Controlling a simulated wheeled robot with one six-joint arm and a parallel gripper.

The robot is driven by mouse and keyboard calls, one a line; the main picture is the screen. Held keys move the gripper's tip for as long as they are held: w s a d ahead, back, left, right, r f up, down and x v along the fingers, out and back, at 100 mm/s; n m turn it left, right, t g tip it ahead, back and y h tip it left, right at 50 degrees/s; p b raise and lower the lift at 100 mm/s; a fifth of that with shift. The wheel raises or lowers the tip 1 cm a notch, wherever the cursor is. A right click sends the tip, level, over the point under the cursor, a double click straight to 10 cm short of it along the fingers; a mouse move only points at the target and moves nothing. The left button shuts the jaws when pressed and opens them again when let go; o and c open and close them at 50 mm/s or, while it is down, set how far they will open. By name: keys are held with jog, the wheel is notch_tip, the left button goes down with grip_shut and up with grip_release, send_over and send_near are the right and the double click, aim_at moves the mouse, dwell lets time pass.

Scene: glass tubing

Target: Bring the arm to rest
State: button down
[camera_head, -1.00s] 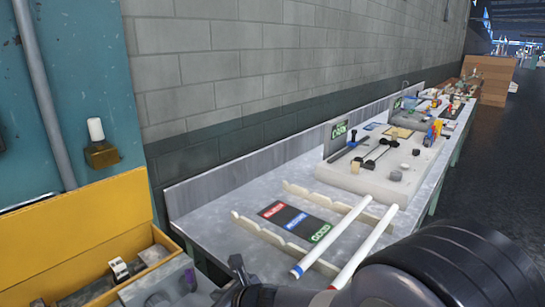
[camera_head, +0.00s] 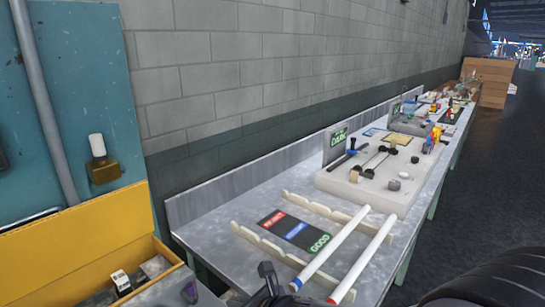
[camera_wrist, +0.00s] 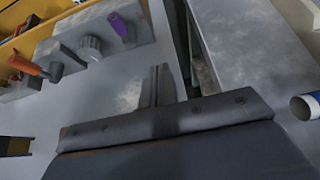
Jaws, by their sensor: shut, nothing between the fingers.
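My gripper (camera_head: 268,279) shows as a small dark shape at the bottom of the head view, in front of the near end of the bench. In the wrist view its fingers (camera_wrist: 158,84) are together with nothing between them. A dark rounded part of my arm fills the bottom right corner of the head view. Two white tubes lie side by side across notched cream rails: a blue-ended tube (camera_head: 331,247) and a red-ended tube (camera_head: 363,259). The blue end also shows at the right edge of the wrist view (camera_wrist: 304,107). My gripper is apart from both tubes.
The grey bench (camera_head: 215,212) runs along a block wall. It bears a label board (camera_head: 296,230) and a pale slab (camera_head: 350,190) with small tools. A yellow bin (camera_head: 75,250) stands at left. A grey block with a purple piece (camera_wrist: 118,24) is near my gripper. Dark floor lies right.

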jog(key=shift+a+f, duration=0.1)
jog(key=b+x, duration=0.1)
jog(key=x, duration=0.4)
jog(key=shift+w+a+f, duration=0.2)
jog(key=shift+w+f, duration=0.05)
jog(key=shift+s+a+f+n+b, duration=0.15)
jog(key=shift+f+n+b, duration=0.25)
jog(key=shift+b, duration=0.25)
jog(key=shift+s+a+f+n+b, duration=0.15)
jog(key=shift+f+n+b, duration=0.2)
jog(key=shift+b, duration=0.25)
jog(key=shift+s+a+f+n+h+b, duration=0.15)
jog(key=shift+f+n+h+b, duration=0.1)
jog(key=shift+f+n+b, duration=0.25)
jog(key=shift+s+a+f+n+h+b, duration=0.15)
jog(key=shift+f+n+h+b, duration=0.1)
jog(key=shift+b, duration=0.3)
jog(key=shift+s+f+n+b, duration=0.1)
jog(key=shift+n+b, duration=0.3)
jog(key=shift+d, duration=0.1)
